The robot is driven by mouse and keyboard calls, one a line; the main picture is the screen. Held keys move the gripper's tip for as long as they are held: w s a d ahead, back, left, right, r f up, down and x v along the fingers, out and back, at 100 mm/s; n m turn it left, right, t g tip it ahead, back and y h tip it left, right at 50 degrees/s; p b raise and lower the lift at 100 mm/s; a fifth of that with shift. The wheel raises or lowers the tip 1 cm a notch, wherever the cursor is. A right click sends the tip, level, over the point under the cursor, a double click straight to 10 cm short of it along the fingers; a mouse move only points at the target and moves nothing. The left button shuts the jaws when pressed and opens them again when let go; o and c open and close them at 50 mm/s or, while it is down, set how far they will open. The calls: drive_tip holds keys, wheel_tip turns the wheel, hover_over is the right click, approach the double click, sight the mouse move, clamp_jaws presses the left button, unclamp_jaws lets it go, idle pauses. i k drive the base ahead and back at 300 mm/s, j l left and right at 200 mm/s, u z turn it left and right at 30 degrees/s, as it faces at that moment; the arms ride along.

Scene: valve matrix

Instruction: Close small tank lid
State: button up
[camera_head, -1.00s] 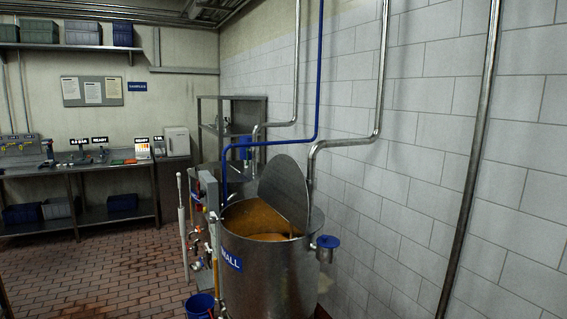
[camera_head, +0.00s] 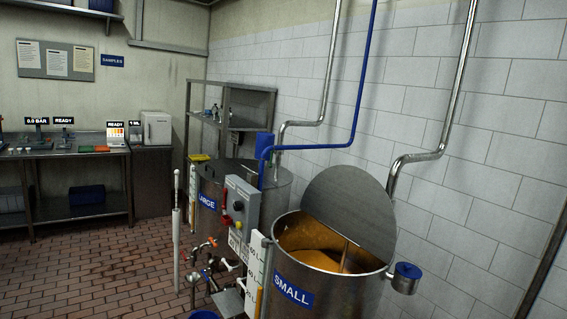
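The small tank (camera_head: 335,294) is a steel drum with a blue "SMALL" label (camera_head: 293,291), at the lower right of centre. Its half-round steel lid (camera_head: 352,208) stands raised and tilted at the back of the rim. The tank mouth is open on the near left side, and orange-brown liquid (camera_head: 325,261) with a thin rod shows inside. A blue-topped cup-like fitting (camera_head: 407,272) sits on the tank's right side. My gripper is not in view.
The large tank (camera_head: 273,187) stands behind to the left, with a grey control box (camera_head: 241,204) and valves (camera_head: 205,245) in front. Pipes (camera_head: 466,75) run down the tiled right wall. A bench (camera_head: 75,150) stands at the back left. Brick floor (camera_head: 100,265) is open at left.

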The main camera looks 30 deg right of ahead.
sight(348, 201)
drive_tip(key=i+j, duration=0.1)
drive_tip(key=i, duration=0.45)
drive_tip(key=i+z, duration=0.1)
drive_tip(key=i, duration=0.45)
drive_tip(key=i+j, duration=0.2)
drive_tip(key=i, duration=0.35)
drive_tip(key=i+l+z, duration=0.15)
drive_tip(key=i+z, duration=0.65)
drive_tip(key=i+j+z, duration=0.2)
drive_tip(key=i+z, duration=0.2)
drive_tip(key=i, duration=0.15)
drive_tip(key=i+l+z, duration=0.2)
drive_tip(key=i, duration=0.8)
